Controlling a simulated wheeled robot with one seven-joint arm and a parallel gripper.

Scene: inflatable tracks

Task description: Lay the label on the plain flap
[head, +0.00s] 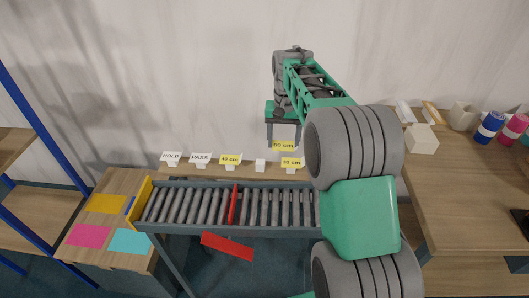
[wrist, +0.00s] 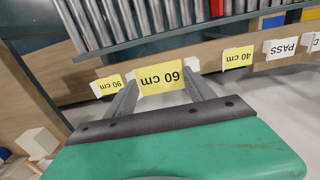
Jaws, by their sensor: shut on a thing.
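My gripper (head: 284,133) is shut on a yellow label (head: 283,146) reading "60 cm", held in the air above the row of flaps. In the wrist view the same label (wrist: 161,77) sits upside down between my two fingers. The plain flap (head: 260,165) is small, white and blank, and stands between the yellow "40 cm" flap (head: 230,160) and a yellow flap that seems to read "90 cm" (head: 291,163). In the wrist view the plain flap (wrist: 192,64) shows just right of the held label, partly hidden by my finger. The label is apart from it.
White "HOLD" (head: 171,158) and "PASS" (head: 200,159) flaps stand at the left of the row on a wooden ledge. A roller conveyor (head: 210,205) with a red bar (head: 233,204) runs in front. Cups and blocks stand on the right-hand table (head: 460,190).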

